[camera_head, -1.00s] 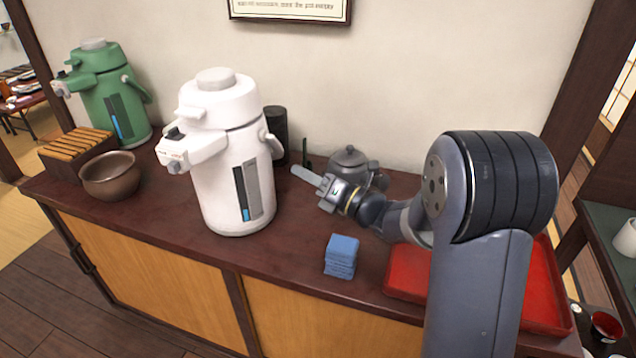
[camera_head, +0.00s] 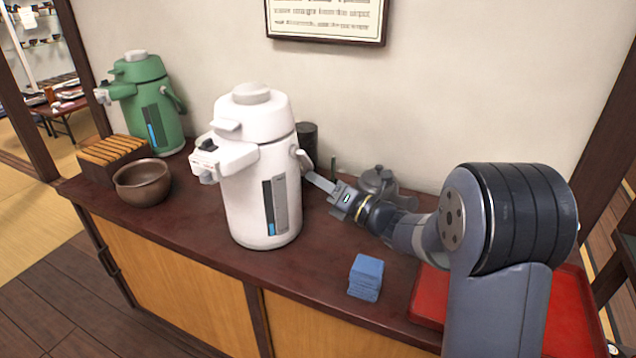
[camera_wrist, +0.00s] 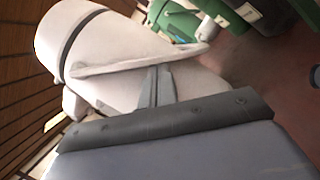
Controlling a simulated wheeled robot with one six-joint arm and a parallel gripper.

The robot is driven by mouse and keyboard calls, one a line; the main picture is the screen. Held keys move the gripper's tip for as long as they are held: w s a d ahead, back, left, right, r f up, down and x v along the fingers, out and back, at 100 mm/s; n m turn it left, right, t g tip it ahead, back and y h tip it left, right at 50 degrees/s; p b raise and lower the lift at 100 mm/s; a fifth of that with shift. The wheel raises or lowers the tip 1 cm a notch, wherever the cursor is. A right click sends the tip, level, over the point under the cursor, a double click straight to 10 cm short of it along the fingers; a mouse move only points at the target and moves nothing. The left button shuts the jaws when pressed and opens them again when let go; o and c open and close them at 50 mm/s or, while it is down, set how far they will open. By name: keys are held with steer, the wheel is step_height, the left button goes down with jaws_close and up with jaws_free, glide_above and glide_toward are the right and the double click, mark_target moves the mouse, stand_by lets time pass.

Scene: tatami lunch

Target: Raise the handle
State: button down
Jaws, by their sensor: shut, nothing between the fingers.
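A white air pot (camera_head: 255,190) stands upright on the dark counter, its spout to the left. Its white carry handle (camera_head: 302,159) hangs down at the pot's right side. In the wrist view the handle (camera_wrist: 125,63) crosses the pot's body as a pale bar. My gripper (camera_head: 313,179) is shut and empty, its tips at the low end of the handle in the head view. In the wrist view my gripper's fingers (camera_wrist: 160,72) reach up to the handle's lower edge; I cannot tell whether they touch it.
A green air pot (camera_head: 150,105), a slotted wooden box (camera_head: 112,152) and a brown bowl (camera_head: 142,182) stand at left. A dark canister (camera_head: 308,138) and a grey teapot (camera_head: 378,181) are behind my gripper. Blue cloths (camera_head: 366,276) and a red tray (camera_head: 428,297) lie in front.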

steer(key=shift+w+d+r+n, duration=0.1)
steer(key=shift+w+n, duration=0.15)
steer(key=shift+n, duration=0.15)
steer(key=w+d+r+n+g+y+p, duration=0.15)
steer(key=r+n+g, duration=0.25)
steer(key=r+n, duration=0.5)
steer(key=w+r+n+g+y, duration=0.1)
steer(key=w+r+n+g, duration=0.3)
steer(key=n, duration=0.9)
steer(key=s+a+r+n+h+b, duration=0.2)
steer(key=s+r+n, duration=0.4)
steer(key=s+n, duration=0.3)
steer(key=shift+a+n+g+b, duration=0.3)
steer(key=shift+a+n+b, duration=0.1)
steer(key=shift+n, duration=0.3)
steer(key=shift+r+h, duration=0.1)
steer(key=shift+h, duration=0.15)
